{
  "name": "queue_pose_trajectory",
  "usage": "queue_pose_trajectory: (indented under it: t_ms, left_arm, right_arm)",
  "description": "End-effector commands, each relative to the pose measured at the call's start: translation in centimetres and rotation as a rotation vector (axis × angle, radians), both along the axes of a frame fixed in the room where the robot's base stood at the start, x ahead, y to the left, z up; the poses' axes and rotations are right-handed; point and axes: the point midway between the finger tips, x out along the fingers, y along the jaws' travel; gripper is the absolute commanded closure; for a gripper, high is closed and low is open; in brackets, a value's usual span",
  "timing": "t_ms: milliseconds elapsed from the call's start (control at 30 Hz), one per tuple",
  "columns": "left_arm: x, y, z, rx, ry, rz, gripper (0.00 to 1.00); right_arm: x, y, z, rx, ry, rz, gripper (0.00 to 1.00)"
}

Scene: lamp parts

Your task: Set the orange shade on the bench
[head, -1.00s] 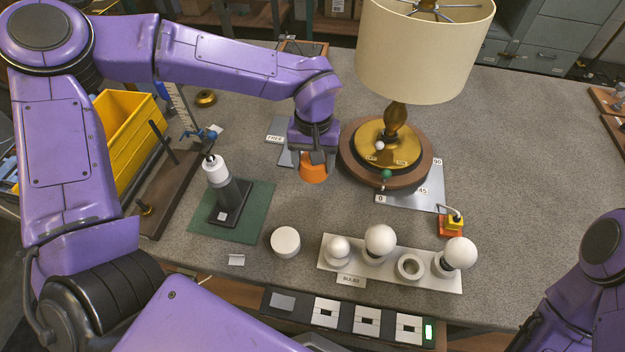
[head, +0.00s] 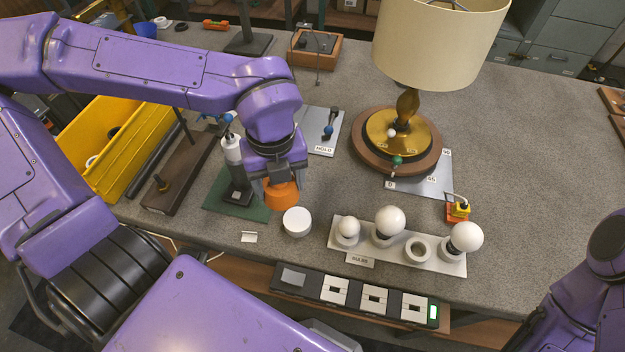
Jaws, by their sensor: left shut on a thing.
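The orange shade (head: 282,195) is a small cup-like piece in my left gripper (head: 273,182). The gripper points down and is shut on the shade's upper part. The shade hangs in front of the green mat (head: 222,206), just behind and left of a white round piece (head: 297,221). I cannot tell whether it touches the bench (head: 490,140). My right gripper is not in view; only part of my right arm shows at the right edge.
A dark post with a white top (head: 232,150) stands on the green mat, partly behind my left gripper. A bulb tray (head: 452,264) and a big lamp (head: 407,105) stand to the right. A HOLD plate (head: 318,120) lies behind. The bench at far right is clear.

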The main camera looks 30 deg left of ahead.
Motion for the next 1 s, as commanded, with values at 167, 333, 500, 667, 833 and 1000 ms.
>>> queue_pose_trajectory:
  t_ms: [167,333,500,667,833,1000]
  left_arm:
    - [-0.9,0.0,0.1,0.001,-0.001,0.229,0.65]
    - [2.2,0.1,-1.2,0.007,0.004,0.261,0.65]
    - [7.3,0.1,-3.4,0.007,0.004,0.258,0.65]
    - [10.6,0.2,-7.0,0.005,0.003,0.255,0.65]
    - [12.3,0.2,-9.2,0.002,0.000,0.255,0.65]
    - [12.9,0.2,-11.9,0.004,0.000,0.252,0.65]
  right_arm:
    - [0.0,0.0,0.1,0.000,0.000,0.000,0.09]
    - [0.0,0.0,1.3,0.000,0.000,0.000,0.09]
    - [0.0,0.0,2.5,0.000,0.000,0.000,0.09]
    - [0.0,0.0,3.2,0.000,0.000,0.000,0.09]
    - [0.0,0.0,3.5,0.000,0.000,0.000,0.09]
    - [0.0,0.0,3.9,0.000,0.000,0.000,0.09]
